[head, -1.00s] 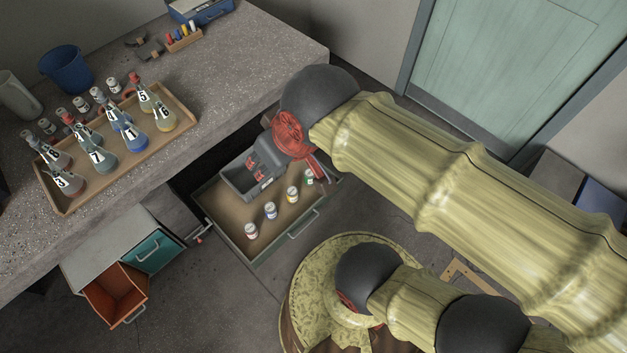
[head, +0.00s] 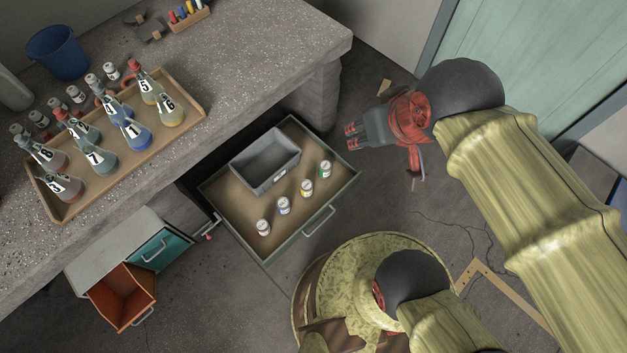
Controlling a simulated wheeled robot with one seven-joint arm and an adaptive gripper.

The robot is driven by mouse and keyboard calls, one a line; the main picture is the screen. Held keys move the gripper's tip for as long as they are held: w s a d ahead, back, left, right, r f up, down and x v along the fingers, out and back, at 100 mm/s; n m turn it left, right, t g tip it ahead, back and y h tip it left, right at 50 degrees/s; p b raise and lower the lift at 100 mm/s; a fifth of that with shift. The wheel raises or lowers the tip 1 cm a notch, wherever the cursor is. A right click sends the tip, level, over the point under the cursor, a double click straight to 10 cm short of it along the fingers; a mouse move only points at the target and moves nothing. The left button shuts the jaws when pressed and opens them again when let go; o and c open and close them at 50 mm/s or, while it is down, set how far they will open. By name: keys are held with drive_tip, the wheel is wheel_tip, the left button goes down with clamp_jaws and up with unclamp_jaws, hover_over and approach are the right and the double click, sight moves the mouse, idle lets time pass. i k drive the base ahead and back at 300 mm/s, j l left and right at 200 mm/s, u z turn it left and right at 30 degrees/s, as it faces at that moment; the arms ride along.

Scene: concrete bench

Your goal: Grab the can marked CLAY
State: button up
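My gripper (head: 351,137) is beside the drawer's upper right edge, pointing left. Its two red-tipped fingers are apart with nothing between them. It touches no can.
A grey bin (head: 262,182) sits in the drawer behind the cans. The bench (head: 250,75) overhangs the drawer's back left and carries a tray (head: 205,113) of numbered flasks. An open orange drawer (head: 118,318) is at lower left.

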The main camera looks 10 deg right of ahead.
sight(263, 226)
drive_tip(key=k+u, duration=0.1)
drive_tip(key=u, duration=0.25)
drive_tip(key=k+u, duration=0.1)
drive_tip(key=u, duration=0.2)
drive_tip(key=k+u, duration=0.1)
drive_tip(key=u, duration=0.25)
drive_tip(key=k+l, duration=0.3)
drive_tip(key=k, duration=0.1)
